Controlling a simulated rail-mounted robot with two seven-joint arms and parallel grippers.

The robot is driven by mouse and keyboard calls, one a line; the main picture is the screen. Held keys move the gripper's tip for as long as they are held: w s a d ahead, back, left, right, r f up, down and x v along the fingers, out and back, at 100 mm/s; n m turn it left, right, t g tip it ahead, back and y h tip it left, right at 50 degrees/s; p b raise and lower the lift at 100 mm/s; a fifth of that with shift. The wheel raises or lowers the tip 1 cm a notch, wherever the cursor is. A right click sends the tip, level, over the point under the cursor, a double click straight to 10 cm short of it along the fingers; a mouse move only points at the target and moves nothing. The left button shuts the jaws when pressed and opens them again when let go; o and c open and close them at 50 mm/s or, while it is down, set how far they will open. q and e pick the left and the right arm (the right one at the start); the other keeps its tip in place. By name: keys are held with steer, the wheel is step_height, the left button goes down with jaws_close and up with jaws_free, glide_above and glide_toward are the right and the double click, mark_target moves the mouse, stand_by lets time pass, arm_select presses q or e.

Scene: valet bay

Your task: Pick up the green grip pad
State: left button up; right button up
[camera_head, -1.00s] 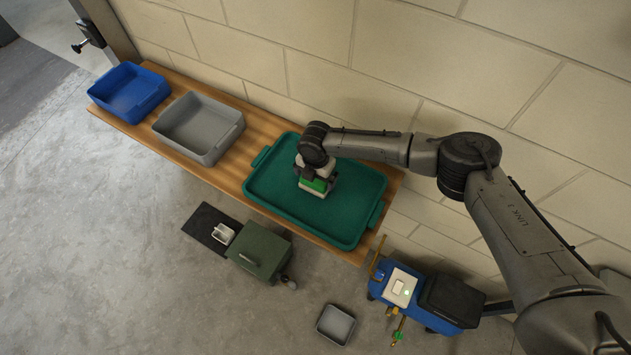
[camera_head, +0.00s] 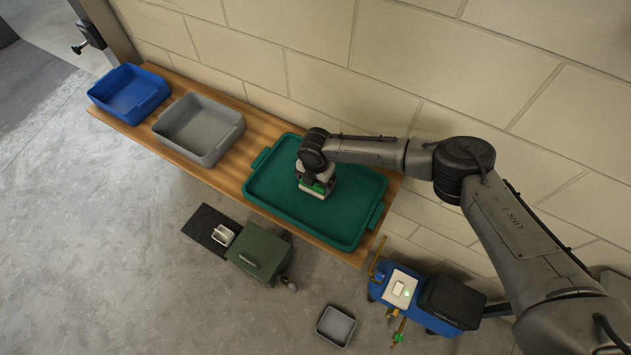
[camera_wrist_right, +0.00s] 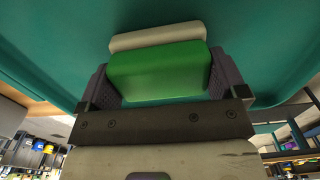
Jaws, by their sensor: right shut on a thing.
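The green grip pad (camera_wrist_right: 160,73) fills the middle of the right wrist view, between the two fingers of my right gripper (camera_wrist_right: 162,85). In the head view only a bit of the green pad (camera_head: 318,187) shows under my right gripper (camera_head: 315,184). The gripper is shut on the pad, over the teal tray (camera_head: 276,207) on the wooden shelf. A pale, rounded block (camera_wrist_right: 157,37) shows just behind the pad in the wrist view. I cannot tell whether the pad touches the tray floor. My left gripper is not in view.
A grey bin (camera_head: 213,155) and a blue bin (camera_head: 146,107) stand left of the tray on the wooden shelf (camera_head: 235,181). Below are a dark green box (camera_head: 259,252), a small grey tray (camera_head: 336,326) and a blue machine (camera_head: 420,311). The wall is close behind.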

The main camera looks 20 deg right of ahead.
steer(key=shift+r, duration=0.6)
steer(key=r, duration=0.2)
steer(key=s+r, duration=0.1)
steer(key=shift+d+r+p, duration=0.25)
steer(key=shift+r+p, duration=0.05)
steer(key=shift+r, duration=0.05)
steer(key=s+d+r, duration=0.2)
steer(key=s+r, duration=0.1)
steer(key=s, duration=0.2)
steer(key=s+d+r+p, duration=0.1)
steer(key=s+d+r, duration=0.1)
steer(key=s, duration=0.3)
steer(key=shift+r, duration=0.55)
steer(key=shift+w+a, duration=0.1)
steer(key=o, duration=0.3)
steer(key=shift+c, duration=1.1)
